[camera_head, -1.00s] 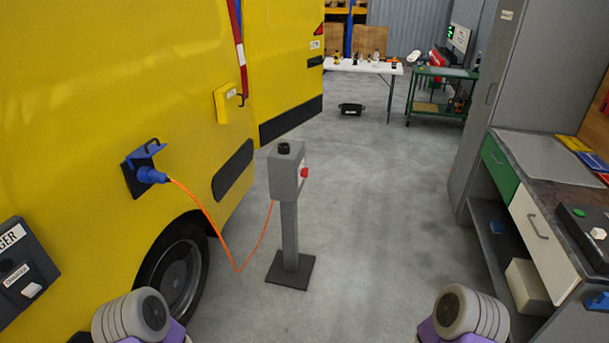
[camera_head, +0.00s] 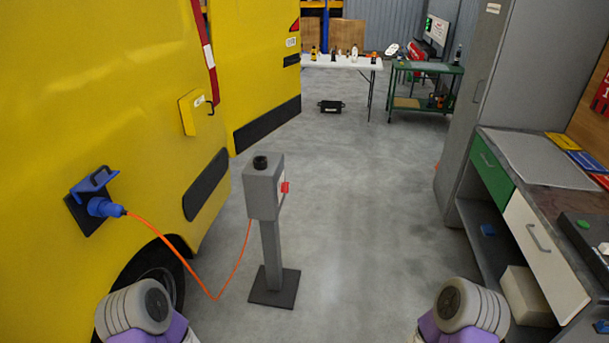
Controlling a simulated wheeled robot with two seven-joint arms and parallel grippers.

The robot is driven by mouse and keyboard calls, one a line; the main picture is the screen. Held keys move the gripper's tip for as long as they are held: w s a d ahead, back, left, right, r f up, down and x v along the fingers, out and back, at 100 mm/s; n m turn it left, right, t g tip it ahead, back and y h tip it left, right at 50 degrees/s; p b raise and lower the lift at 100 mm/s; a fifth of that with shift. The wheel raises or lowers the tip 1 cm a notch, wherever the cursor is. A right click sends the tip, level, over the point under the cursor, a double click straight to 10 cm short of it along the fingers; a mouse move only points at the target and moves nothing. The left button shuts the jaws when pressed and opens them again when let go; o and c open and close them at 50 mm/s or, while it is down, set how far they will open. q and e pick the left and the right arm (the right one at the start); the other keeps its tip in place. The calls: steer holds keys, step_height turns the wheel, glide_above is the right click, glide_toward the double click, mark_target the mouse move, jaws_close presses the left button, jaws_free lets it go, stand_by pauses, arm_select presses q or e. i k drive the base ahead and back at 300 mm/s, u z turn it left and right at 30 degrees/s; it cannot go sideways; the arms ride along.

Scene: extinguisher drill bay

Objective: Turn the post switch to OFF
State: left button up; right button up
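A grey post (camera_head: 271,250) stands upright on a dark square base plate, left of the middle. Its grey box (camera_head: 262,190) has a black cap on top and a red switch (camera_head: 285,187) on its right-hand face. The switch's setting is too small to read. An orange cable (camera_head: 235,268) hangs between the post and a blue plug (camera_head: 104,207) in the yellow van's socket. My two arms show at the bottom left and bottom right, nearer than the post and apart from it. Neither gripper's fingers are in the picture.
The yellow van (camera_head: 90,110) fills the left side. A workbench with a green drawer (camera_head: 491,168) and a tall grey cabinet (camera_head: 493,80) line the right. A white table (camera_head: 345,62) and a green cart (camera_head: 425,75) stand at the back. The middle floor is clear.

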mark_target(284, 185)
steer(key=i, duration=2.3)
steer(key=u, duration=0.25)
